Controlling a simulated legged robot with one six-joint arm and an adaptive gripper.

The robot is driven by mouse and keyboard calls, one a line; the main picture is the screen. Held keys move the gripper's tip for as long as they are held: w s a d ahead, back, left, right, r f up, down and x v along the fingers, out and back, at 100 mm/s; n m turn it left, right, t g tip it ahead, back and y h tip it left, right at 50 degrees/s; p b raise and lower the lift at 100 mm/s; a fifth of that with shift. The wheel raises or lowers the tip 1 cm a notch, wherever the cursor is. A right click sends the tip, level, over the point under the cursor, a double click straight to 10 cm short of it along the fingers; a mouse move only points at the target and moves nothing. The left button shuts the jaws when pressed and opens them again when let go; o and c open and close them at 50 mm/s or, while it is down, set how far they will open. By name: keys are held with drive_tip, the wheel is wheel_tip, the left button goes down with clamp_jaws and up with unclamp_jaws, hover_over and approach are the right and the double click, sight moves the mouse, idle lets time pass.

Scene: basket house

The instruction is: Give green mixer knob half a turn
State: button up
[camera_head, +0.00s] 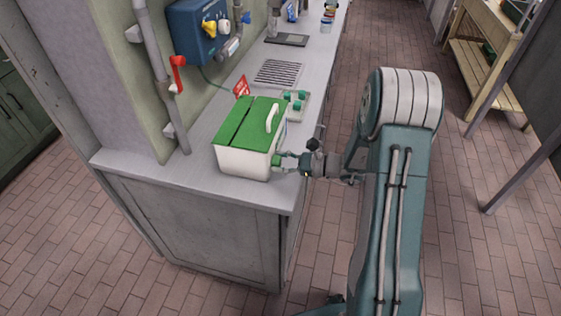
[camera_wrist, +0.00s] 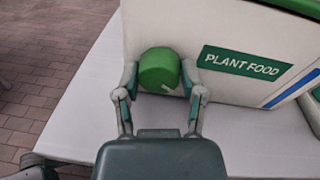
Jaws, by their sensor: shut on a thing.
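The green mixer knob (camera_wrist: 158,69) is on the side of a white box with a green "PLANT FOOD" label. A short pale mark shows at the knob's lower right in the wrist view. My gripper (camera_wrist: 160,78) is shut on the knob, one finger on each side of it. In the head view the box (camera_head: 240,161) has a green lid (camera_head: 245,122) and stands on the grey counter. My gripper (camera_head: 283,160) reaches its right side there, and the knob is hard to make out behind the fingers.
The grey counter (camera_head: 196,170) runs away from me, with a green-white tray (camera_head: 295,100), a vent grille (camera_head: 277,73) and a red card (camera_head: 241,87) behind the box. A blue wall unit (camera_head: 198,30) and a red-handled pipe stand at left.

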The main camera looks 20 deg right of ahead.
drive_tip(key=m, duration=0.5)
drive_tip(key=shift+w+f+y, duration=0.1)
drive_tip(key=shift+f+y, duration=0.05)
drive_tip(key=shift+y, duration=0.15)
drive_tip(key=m, duration=0.5)
drive_tip(key=shift+d+y, duration=0.1)
drive_tip(key=shift+y, duration=0.2)
drive_tip(key=o, duration=1.2)
drive_tip(key=shift+w, duration=0.1)
drive_tip(key=shift+c, duration=0.2)
drive_tip(key=v, duration=1.2)
